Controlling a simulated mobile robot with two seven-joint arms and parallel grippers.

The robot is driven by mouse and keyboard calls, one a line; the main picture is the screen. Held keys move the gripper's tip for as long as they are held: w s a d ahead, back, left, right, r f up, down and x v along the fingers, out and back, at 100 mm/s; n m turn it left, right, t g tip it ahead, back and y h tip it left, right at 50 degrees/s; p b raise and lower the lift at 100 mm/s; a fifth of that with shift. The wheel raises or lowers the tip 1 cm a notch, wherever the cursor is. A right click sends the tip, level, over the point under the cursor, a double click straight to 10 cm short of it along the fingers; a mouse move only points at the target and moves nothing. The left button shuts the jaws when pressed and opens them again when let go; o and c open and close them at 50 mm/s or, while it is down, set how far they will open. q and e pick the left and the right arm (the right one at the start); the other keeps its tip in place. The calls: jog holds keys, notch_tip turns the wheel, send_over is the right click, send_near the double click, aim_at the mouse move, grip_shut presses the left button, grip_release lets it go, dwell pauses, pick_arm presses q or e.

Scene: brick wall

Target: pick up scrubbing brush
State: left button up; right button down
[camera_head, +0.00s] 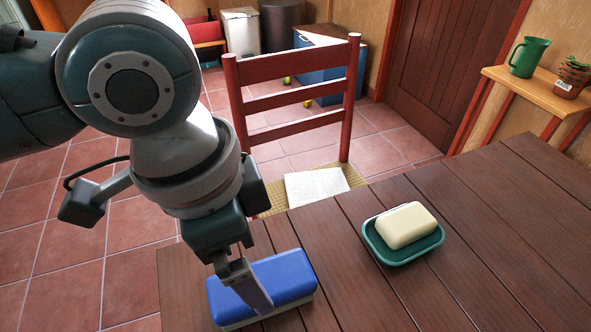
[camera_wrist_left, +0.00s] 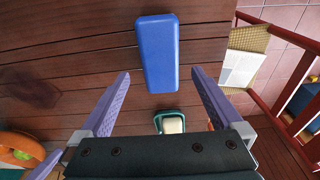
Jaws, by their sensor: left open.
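The scrubbing brush (camera_head: 288,275) is a blue block with a pale underside, lying on the dark wooden table near its front left edge. My left gripper (camera_head: 257,300) points down at it, and its finger overlaps the brush in the head view, hiding part of it. In the left wrist view the blue top of the brush (camera_wrist_left: 158,50) lies lengthwise ahead of and between the two purple fingers. The left gripper (camera_wrist_left: 161,74) is open with nothing held between its fingers. I cannot tell its exact height above the brush.
A cream soap bar (camera_head: 406,225) sits in a green dish (camera_head: 383,250) to the right of the brush. An orange round object (camera_wrist_left: 20,150) shows at lower left in the wrist view.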

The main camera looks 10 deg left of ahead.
aim_at(261, 280)
pick_arm(q)
jog(key=f, duration=0.2)
jog(key=f+b, duration=0.1)
jog(key=f, duration=0.1)
jog(key=f+b, duration=0.1)
jog(key=f, duration=0.1)
jog(key=shift+w+d+f, duration=0.25)
jog(key=shift+d+f, duration=0.15)
jog(key=c, duration=1.4)
jog(key=shift+o, duration=0.2)
jog(key=shift+r, duration=0.2)
notch_tip(261, 280, up, 20)
jog(key=p, duration=0.5)
jog(key=shift+p, duration=0.35)
jog(key=shift+f, duration=0.15)
